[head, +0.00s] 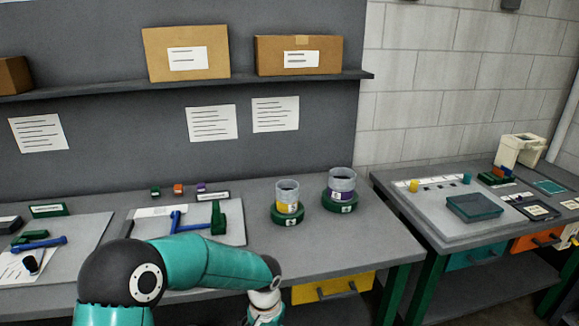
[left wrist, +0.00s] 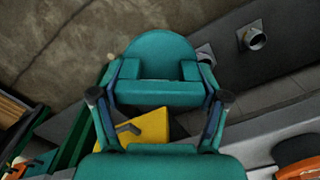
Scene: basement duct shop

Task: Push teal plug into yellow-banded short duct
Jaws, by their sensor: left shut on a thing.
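The yellow-banded short duct (head: 287,194) is a clear tube with a yellow band, upright in a green round base on the bench. My left arm reaches in from the left, and its gripper (head: 264,315) is low in front of the bench, mostly cut off by the frame's bottom edge. In the left wrist view the left gripper (left wrist: 160,78) is shut on a rounded teal piece, which looks like the teal plug (left wrist: 160,47). The fingers and the plug are similar in colour, so their exact contact is hard to see. My right gripper is not in view.
A purple-banded clear duct (head: 341,185) stands in another green base (head: 340,205) right of the yellow one. A tray (head: 143,230) with blue and green tools lies to the left. A yellow drawer (head: 333,287) is under the bench. A second bench stands at right.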

